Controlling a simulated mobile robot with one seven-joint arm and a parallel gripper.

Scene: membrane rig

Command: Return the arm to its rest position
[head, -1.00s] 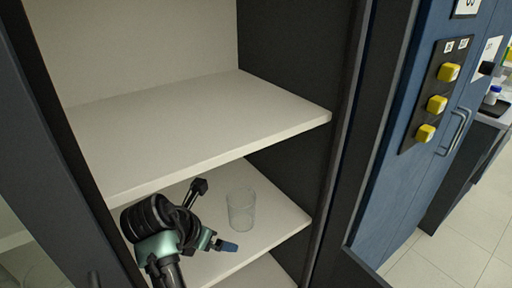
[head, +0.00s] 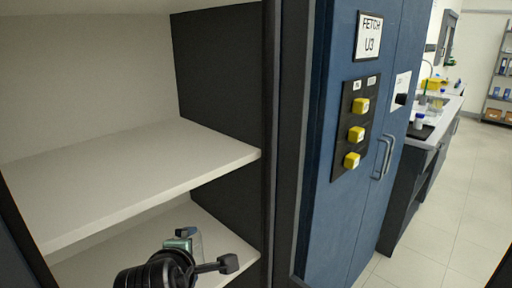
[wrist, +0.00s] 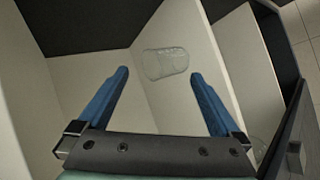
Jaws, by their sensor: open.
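My gripper (wrist: 159,76) is open, its two blue fingers spread wide with nothing held between them. A clear glass beaker (wrist: 166,63) shows just beyond the fingertips in the wrist view, apart from them. It is inside the cabinet; its image lies sideways in this turned view. In the head view my dark arm is at the bottom, in front of the lower shelf (head: 219,231). The fingers and the beaker do not show there.
The upper shelf (head: 130,180) is empty and lies above my arm. A dark cabinet side wall (head: 218,85) is close on the right. Beyond stand a blue cabinet (head: 335,215) with yellow buttons (head: 356,134) and a bench (head: 432,135). The floor (head: 440,235) at right looks clear.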

